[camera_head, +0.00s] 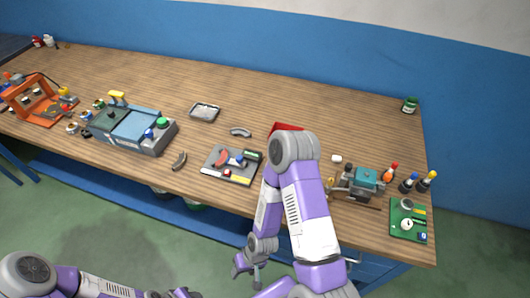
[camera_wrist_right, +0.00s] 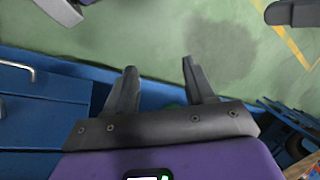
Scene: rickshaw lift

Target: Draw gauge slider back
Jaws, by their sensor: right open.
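I cannot tell for sure which part is the gauge slider. A green board (camera_head: 408,220) with a round white dial lies at the bench's right end. A dark grey tray (camera_head: 214,172) with a red curved piece and small blue and red parts lies near the front edge. My right gripper (camera_head: 248,273) hangs in front of the bench, below its top and away from both. In the right wrist view its two fingers (camera_wrist_right: 158,90) are apart and empty over the green floor. My left arm enters at lower left; its gripper is not clearly visible.
My right arm hides part of the bench's front edge. A teal-topped machine (camera_head: 364,182) and several bottles stand at right. A blue-grey box fixture (camera_head: 132,130) and an orange frame (camera_head: 38,102) stand left. The wooden bench top (camera_head: 300,95) is clear at the back.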

